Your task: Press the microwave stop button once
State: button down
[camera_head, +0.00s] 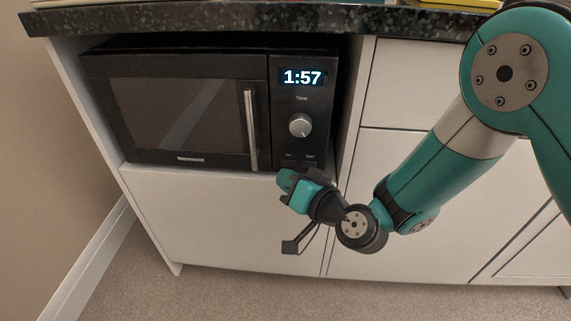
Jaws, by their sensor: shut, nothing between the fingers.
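The black microwave (180,112) sits in an open niche under the counter. Its door is shut, with a vertical silver handle (250,130) at the door's right side. The control panel at right shows a lit display (302,77) reading 1:57, with a round silver Time knob (300,125) below. Two small dark buttons (298,161) are along the panel's bottom edge; their labels are too small to read surely. My gripper (285,178), with teal and black fingers, is shut and empty just below these buttons. Whether its tips touch the panel cannot be told.
A dark speckled countertop (200,20) overhangs the niche. White cabinet fronts (225,215) lie below and to the right of the microwave. A beige wall (35,140) stands at left. The carpet floor (220,295) in front is clear.

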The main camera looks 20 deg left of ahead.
jog(key=shift+s, duration=0.1)
jog(key=s+b, duration=0.1)
jog(key=s, duration=0.1)
jog(key=s+d+b, duration=0.1)
jog(key=s+b, duration=0.1)
jog(key=shift+s+d, duration=0.1)
jog(key=shift+s, duration=0.25)
jog(key=shift+r, duration=0.1)
dwell(0.6)
